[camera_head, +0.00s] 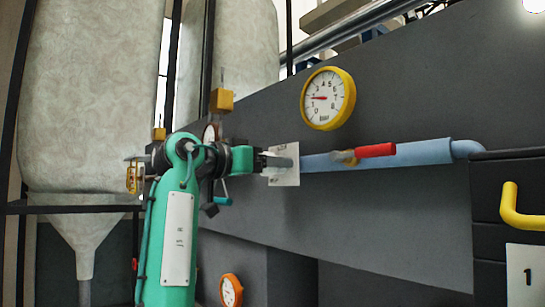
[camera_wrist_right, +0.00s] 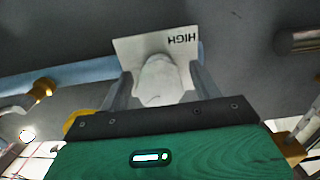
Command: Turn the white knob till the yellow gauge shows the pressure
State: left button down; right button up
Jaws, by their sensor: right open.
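The yellow gauge (camera_head: 328,98) is on the dark wall in the head view. Its red needle points left, to the lower part of the scale; I cannot read the exact value. The white knob (camera_wrist_right: 158,82) sits before a white plate marked HIGH (camera_wrist_right: 140,48) in the right wrist view. In the head view my gripper mostly hides the knob, and the plate (camera_head: 288,179) shows behind. My right gripper (camera_head: 284,162) is open, with one finger on each side of the knob (camera_wrist_right: 160,88). I cannot tell if the fingers touch it. My left gripper is not in view.
A blue pipe (camera_head: 425,154) with a red lever (camera_head: 375,150) runs right of the plate. A yellow handle (camera_head: 517,208) and a panel marked 1 (camera_head: 525,275) are at the right. An orange gauge (camera_head: 231,290) is low down. Large pale bags (camera_head: 90,95) hang at the left.

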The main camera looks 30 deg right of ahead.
jog(key=shift+d, duration=0.6)
jog(key=c, duration=1)
